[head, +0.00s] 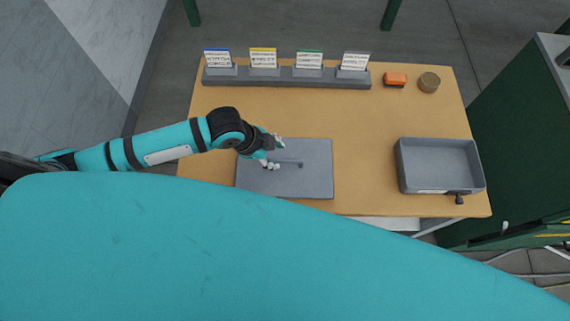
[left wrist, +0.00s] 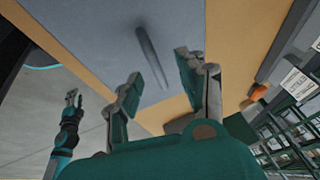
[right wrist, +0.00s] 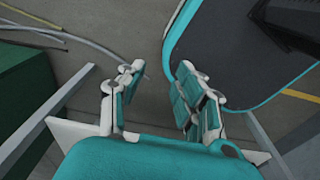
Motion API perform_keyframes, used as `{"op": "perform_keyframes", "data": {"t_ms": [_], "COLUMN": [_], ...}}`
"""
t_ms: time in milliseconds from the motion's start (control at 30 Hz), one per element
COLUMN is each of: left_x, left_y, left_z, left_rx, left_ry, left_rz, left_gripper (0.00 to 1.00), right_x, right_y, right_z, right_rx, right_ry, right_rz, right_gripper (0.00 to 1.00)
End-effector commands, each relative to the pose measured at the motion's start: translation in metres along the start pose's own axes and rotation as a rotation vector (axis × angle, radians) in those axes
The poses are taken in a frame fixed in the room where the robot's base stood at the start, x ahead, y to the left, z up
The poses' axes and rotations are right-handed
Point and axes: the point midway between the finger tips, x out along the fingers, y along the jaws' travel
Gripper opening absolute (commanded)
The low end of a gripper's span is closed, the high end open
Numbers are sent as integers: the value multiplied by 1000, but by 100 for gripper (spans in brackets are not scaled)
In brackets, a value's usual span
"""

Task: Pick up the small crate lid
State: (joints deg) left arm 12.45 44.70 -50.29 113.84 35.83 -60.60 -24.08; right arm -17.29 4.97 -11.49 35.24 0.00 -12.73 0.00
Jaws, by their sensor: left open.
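The small crate lid (head: 315,182) is a flat grey rectangle lying on the table, with a raised bar handle (head: 291,163) across its middle. It also fills the upper left of the left wrist view (left wrist: 85,45), where the handle (left wrist: 151,57) shows as a dark bar. My left gripper (head: 275,153) is over the left-centre of the lid. Its fingers (left wrist: 156,85) are apart with nothing between them; the handle appears just beyond their tips. Contact cannot be told. My right gripper (right wrist: 158,82) is open and empty over the floor, away from the lid.
A grey open bin (head: 438,165) stands at the table's right. A rack of labelled cards (head: 287,79) runs along the back. An orange block (head: 395,79) and a round brown tin (head: 429,82) sit at back right. A green cabinet (head: 520,140) stands right of the table.

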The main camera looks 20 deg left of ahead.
Motion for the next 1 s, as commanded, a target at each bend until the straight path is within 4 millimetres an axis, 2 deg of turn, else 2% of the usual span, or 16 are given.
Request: {"op": "perform_keyframes", "data": {"t_ms": [100, 300, 400, 633, 900, 933, 1000], "left_x": [13, 42, 48, 49, 49, 49, 49], "left_y": [5, 6, 7, 7, 7, 7, 7], "left_z": [0, 1, 2, 2, 2, 2, 2], "left_rx": [-3, -2, 0, 1, 0, 0, 0], "left_ry": [-1, 0, 0, 0, 0, 0, 0], "left_rz": [5, 1, 1, 0, 0, 0, 1], "left_gripper": [40, 40, 40, 39, 4, 0, 0], "right_x": [-8, -12, -13, -12, -12, -12, -12], "right_y": [7, 5, 1, -12, -12, -11, -9], "right_z": [-12, -13, -11, -6, -5, -5, -4], "right_rx": [3, 4, 5, 5, 2, 2, 1], "right_ry": [20, 21, 18, 9, 7, 7, 7], "right_rz": [9, 6, 1, -15, -14, -13, -11], "right_gripper": [33, 33, 33, 33, 33, 33, 33]}}
